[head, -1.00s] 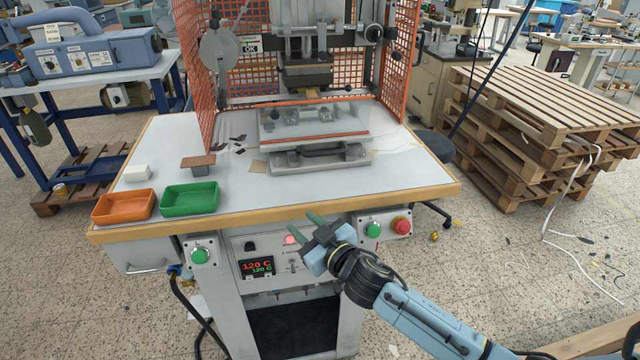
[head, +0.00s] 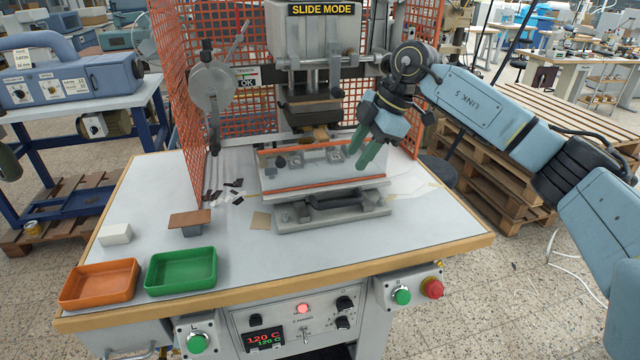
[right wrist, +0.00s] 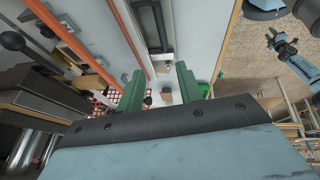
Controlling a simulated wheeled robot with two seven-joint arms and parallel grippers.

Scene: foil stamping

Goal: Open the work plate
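The work plate (head: 285,176) is a pale slab with orange-red strips along its edges. It sits in front of the press head on a grey base with a dark handle (head: 345,198) at the front. My right gripper (head: 361,155) is over the plate's right part, its two green fingers pointing down. In the right wrist view the green fingers (right wrist: 159,92) stand apart with nothing between them. A strip-edged part of the plate (right wrist: 113,45) runs beneath them. Whether the fingers touch the plate I cannot tell. My left gripper is not in view.
The press head (head: 310,112) hangs behind the plate, with orange mesh guards (head: 181,95) at the sides. An orange tray (head: 99,285) and a green tray (head: 181,272) stand at the front left, near a white block (head: 115,234). The table's front right is clear.

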